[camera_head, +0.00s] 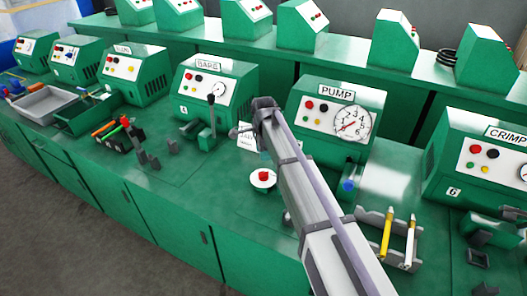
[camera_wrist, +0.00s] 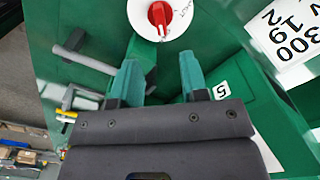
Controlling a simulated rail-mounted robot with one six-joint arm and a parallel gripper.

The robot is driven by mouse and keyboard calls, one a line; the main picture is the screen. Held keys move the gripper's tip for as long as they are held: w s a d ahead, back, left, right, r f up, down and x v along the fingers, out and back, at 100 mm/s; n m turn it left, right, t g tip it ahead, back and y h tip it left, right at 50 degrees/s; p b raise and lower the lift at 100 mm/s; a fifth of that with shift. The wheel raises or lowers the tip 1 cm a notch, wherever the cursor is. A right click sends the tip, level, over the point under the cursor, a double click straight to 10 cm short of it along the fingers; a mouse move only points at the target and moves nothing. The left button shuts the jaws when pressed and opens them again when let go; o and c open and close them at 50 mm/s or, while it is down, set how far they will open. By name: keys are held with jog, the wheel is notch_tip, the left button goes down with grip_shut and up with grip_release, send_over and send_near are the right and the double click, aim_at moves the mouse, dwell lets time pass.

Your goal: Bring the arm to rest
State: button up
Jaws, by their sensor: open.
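My arm reaches from the lower right of the head view over the bench, with its far end (camera_head: 262,108) in front of the gap between the BARE and PUMP machines. The fingers cannot be made out clearly there. In the wrist view my gripper (camera_wrist: 160,80) shows two teal fingertips, set apart with nothing between them. A red knob on a white round plate (camera_wrist: 140,12) lies just beyond the fingertips in that view. I cannot tell whether they touch anything.
The PUMP machine (camera_head: 337,110) stands right of my arm and the BARE machine (camera_head: 215,95) left. A red button on a white disc (camera_head: 263,176) sits close beside my arm. A grey rack (camera_head: 388,250) with yellow and white sticks stands at the lower right.

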jog(key=shift+r, duration=0.35)
jog(key=s+d+n, duration=0.7)
jog(key=s+d, duration=0.3)
jog(key=s, duration=0.3)
jog(key=s+d+n, duration=0.7)
jog(key=s+d, duration=0.3)
jog(key=s, duration=0.3)
jog(key=shift+s+d, duration=0.35)
